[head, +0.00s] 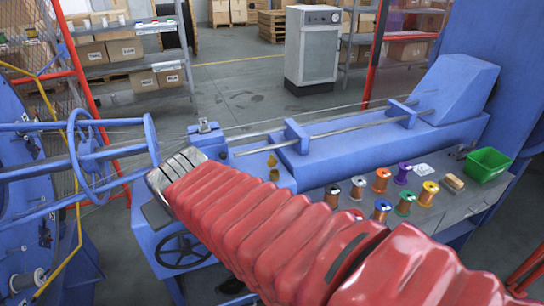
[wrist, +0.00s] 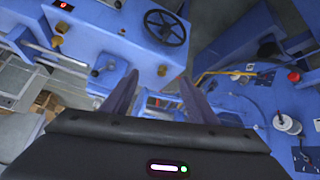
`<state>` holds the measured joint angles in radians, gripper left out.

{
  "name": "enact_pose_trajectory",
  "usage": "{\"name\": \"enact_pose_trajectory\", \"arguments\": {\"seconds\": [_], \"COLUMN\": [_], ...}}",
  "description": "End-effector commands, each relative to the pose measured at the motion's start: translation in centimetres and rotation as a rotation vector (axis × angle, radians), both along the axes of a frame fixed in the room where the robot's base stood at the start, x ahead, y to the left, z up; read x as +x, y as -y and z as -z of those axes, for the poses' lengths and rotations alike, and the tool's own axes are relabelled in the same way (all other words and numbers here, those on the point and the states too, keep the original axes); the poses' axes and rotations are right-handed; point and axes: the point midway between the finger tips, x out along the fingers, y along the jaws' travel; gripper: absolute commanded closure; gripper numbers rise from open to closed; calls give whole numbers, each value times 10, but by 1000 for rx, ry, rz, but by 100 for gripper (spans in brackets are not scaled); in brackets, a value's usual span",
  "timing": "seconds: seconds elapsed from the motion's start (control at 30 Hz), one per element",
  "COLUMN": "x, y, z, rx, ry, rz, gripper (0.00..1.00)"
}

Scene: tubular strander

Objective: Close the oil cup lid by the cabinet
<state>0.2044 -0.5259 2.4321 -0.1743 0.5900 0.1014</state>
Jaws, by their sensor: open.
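Two small brass-coloured parts sit on the blue machine just right of my arm in the head view. The upper one (head: 272,160) and the lower one (head: 274,175) look like oil cup parts, but they are too small to tell which is the lid or how it stands. My gripper (wrist: 157,95) shows two dark fingers spread apart in the wrist view, with nothing between them. In the head view my red-sleeved arm reaches to the left, ending left of the brass parts and apart from them. The fingers are hidden there.
A grey cabinet (head: 312,50) stands on the floor behind. Several wire spools and a green bin (head: 487,164) lie on the bench at right. A handwheel (head: 183,251) is below my arm; it also shows in the wrist view (wrist: 166,28). Blue ring framework (head: 88,160) stands at left.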

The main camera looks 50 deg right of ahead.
Motion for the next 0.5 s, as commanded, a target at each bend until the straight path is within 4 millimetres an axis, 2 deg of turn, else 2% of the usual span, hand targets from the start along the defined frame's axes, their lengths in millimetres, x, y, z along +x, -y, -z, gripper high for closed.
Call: {"name": "enact_pose_trajectory", "arguments": {"seconds": [0.03,0.2,0.5], "x": [11,42,76], "y": [21,82,192], "z": [2,4,20], "rx": [-17,-76,-153], "ry": [15,83,195], "rz": [34,113,206], "gripper": [47,47,47]}}
